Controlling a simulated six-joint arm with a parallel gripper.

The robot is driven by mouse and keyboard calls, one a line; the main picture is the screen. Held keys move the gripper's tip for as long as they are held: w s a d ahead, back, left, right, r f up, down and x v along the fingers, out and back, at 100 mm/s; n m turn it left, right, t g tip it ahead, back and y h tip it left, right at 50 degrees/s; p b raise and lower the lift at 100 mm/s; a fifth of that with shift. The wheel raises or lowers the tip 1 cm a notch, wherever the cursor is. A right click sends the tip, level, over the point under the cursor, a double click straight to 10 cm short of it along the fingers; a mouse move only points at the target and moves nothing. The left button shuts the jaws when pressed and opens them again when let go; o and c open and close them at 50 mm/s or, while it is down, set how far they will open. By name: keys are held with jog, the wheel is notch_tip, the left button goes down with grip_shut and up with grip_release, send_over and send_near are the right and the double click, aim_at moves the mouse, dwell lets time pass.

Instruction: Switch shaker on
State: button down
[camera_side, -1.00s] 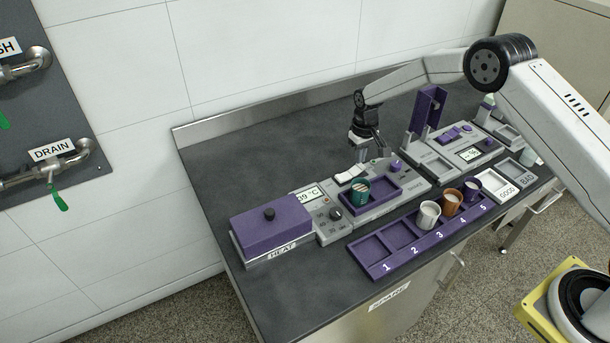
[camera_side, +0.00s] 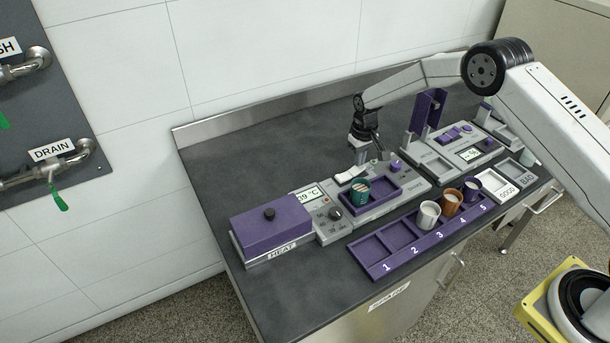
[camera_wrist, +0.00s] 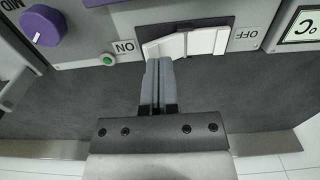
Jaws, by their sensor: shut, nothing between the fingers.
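The shaker (camera_side: 398,203) is a grey unit with a purple tray. A teal cup (camera_side: 361,187) stands in the tray's left part. In the wrist view its white rocker switch (camera_wrist: 188,43) sits in a dark recess between the ON label (camera_wrist: 125,47) and the OFF label (camera_wrist: 246,34). A small green light (camera_wrist: 107,59) is beside ON. My gripper (camera_wrist: 158,62) is shut and empty, its tips at the switch's ON-side half. Whether they touch it I cannot tell. In the side view, my gripper partly hides the area behind the shaker.
A purple-lidded HEAT box (camera_side: 270,223) and its control panel stand left of the shaker. In front is a purple numbered rack (camera_side: 372,258) with several cups. GOOD and BAD trays (camera_side: 497,183) are at the right. The table's left part is clear.

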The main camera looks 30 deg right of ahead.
aim_at(359, 168)
jog(key=shift+f, duration=0.9)
dwell(0.8)
jog(key=shift+r, duration=3.55)
jog(key=shift+r, duration=0.1)
jog(key=shift+s+r, duration=0.15)
jog(key=shift+s, duration=0.05)
jog(key=s+r+t, duration=0.1)
jog(key=s+r, duration=0.2)
jog(key=s, duration=0.6)
jog(key=s+a+r, duration=0.1)
jog(key=s+r, duration=0.2)
jog(key=s, duration=0.7)
jog(key=s+a+r+t, duration=0.1)
jog(key=s+r, duration=0.2)
jog(key=s, duration=0.7)
jog(key=shift+r+t, duration=0.3)
jog(key=shift+r, duration=0.1)
